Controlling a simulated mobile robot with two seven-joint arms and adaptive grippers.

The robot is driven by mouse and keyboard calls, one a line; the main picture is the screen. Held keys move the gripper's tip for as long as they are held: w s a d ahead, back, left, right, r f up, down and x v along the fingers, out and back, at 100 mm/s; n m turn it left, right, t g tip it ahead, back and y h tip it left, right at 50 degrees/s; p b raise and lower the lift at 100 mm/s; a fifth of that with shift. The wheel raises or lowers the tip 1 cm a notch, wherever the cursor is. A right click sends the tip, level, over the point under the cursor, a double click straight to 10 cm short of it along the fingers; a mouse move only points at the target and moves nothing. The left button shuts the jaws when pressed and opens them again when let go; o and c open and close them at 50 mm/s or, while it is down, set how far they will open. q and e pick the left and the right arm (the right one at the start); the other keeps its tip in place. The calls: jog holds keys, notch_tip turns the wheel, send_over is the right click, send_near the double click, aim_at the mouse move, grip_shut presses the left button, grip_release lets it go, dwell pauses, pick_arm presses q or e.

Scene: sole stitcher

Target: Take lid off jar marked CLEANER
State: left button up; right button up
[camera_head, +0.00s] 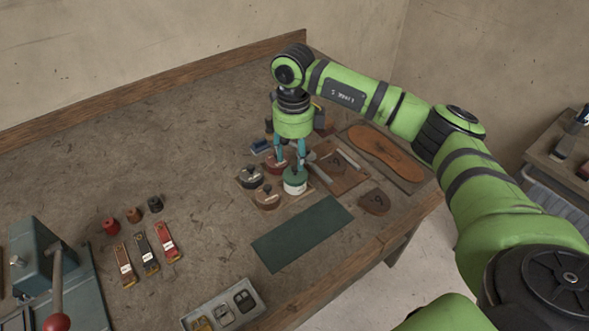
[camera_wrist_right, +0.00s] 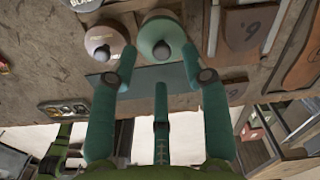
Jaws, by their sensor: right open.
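A white jar with a green lid (camera_head: 295,186) stands in the jar group near the table's right side. In the right wrist view its green lid (camera_wrist_right: 165,33) shows a grey knob. I cannot read a CLEANER mark on any jar. My right gripper (camera_head: 290,168) points down over the green-lidded jar. In the right wrist view its open, teal fingers (camera_wrist_right: 159,57) reach to either side of the green lid's knob, with nothing held. A jar with a brownish lid (camera_head: 267,196) stands just left; its lid (camera_wrist_right: 105,38) has small unreadable lettering. My left gripper is not in view.
A dark-lidded jar (camera_head: 250,177) and a red-lidded jar (camera_head: 274,165) stand close by. A green mat (camera_head: 302,233) lies in front. A wooden board (camera_head: 340,176) and an orange sole (camera_head: 386,151) are to the right.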

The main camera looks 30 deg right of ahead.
aim_at(295, 167)
jog(key=f, duration=0.1)
jog(key=f+p, duration=0.1)
jog(key=f, duration=0.1)
jog(key=shift+s+d+f, duration=0.2)
jog(key=shift+f, duration=0.1)
jog(key=shift+w+f, duration=0.1)
jog(key=shift+f, duration=0.15)
jog(key=c, duration=0.9)
